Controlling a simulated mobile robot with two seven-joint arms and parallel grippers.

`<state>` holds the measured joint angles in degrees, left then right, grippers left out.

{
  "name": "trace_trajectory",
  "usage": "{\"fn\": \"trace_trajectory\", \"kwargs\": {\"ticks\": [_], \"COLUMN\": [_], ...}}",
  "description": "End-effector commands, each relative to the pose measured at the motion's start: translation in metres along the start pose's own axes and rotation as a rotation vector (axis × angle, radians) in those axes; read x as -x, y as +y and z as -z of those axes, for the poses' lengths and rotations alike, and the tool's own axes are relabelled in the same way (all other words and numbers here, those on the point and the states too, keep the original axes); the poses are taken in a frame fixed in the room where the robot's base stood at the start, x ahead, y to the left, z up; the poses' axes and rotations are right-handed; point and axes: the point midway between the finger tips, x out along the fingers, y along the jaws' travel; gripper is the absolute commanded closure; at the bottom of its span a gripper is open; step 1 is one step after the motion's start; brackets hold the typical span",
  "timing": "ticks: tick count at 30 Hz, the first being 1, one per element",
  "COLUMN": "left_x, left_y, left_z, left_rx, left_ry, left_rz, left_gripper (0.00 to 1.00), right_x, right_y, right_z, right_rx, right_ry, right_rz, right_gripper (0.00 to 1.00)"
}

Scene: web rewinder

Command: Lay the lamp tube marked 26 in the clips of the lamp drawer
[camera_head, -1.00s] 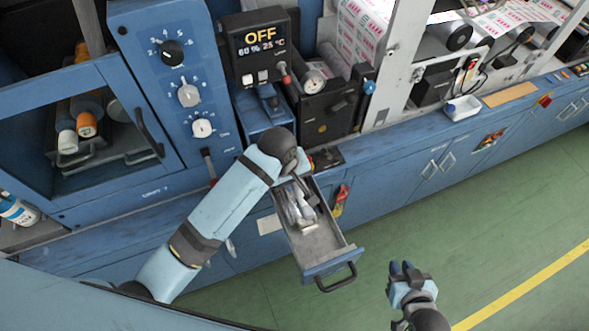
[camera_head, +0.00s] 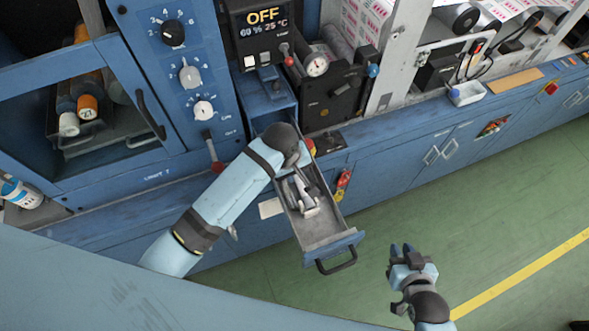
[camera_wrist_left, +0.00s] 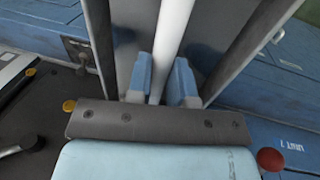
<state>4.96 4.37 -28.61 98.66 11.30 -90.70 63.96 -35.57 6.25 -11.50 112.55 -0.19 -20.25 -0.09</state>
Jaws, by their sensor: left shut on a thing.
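A narrow grey drawer with a blue front (camera_head: 333,247) stands pulled out of the blue machine; I take it for the lamp drawer. My left gripper (camera_head: 303,190) is over its back part, and my wrist hides part of the inside. In the left wrist view my left gripper (camera_wrist_left: 162,88) is shut on a white lamp tube (camera_wrist_left: 174,35), which runs lengthwise between the dark drawer sides. No number on this tube is readable. The clips cannot be made out, nor whether the tube touches the drawer floor. My right gripper (camera_head: 402,253) hangs over the green floor, apart from the drawer.
A black panel reading OFF (camera_head: 262,17) and a red-knobbed lever (camera_head: 217,166) stand close to my left arm. A windowed compartment (camera_head: 60,90) with rolls is at left. A white box (camera_head: 466,94) is on the ledge. The green floor at right is clear.

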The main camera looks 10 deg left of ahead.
Motion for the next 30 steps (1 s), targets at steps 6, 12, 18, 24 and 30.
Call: {"fn": "trace_trajectory", "kwargs": {"ticks": [6, 12, 18, 24, 30], "left_x": [0.0, 0.0, 0.006, 0.041, 0.088], "left_y": [0.0, 0.0, 0.0, 0.001, 0.001], "left_z": [0.0, 0.0, 0.0, 0.001, 0.0], "left_rx": [0.0, 0.0, 0.0, 0.0, -0.001], "left_ry": [0.0, 0.0, 0.0, 0.002, 0.002], "left_rz": [0.0, 0.0, -0.001, -0.005, -0.005], "left_gripper": [0.55, 0.5, 0.5, 0.5, 0.5], "right_x": [0.001, 0.001, 0.0, -0.001, -0.001], "right_y": [0.0, -0.001, -0.001, -0.002, -0.001], "right_z": [-0.001, -0.002, -0.003, -0.004, -0.004], "right_rx": [0.0, -0.001, 0.001, 0.01, 0.031], "right_ry": [-0.002, -0.003, -0.004, -0.001, 0.006], "right_rz": [0.0, 0.001, 0.002, 0.006, 0.011], "right_gripper": [0.78, 0.78, 0.78, 0.78, 0.78]}}
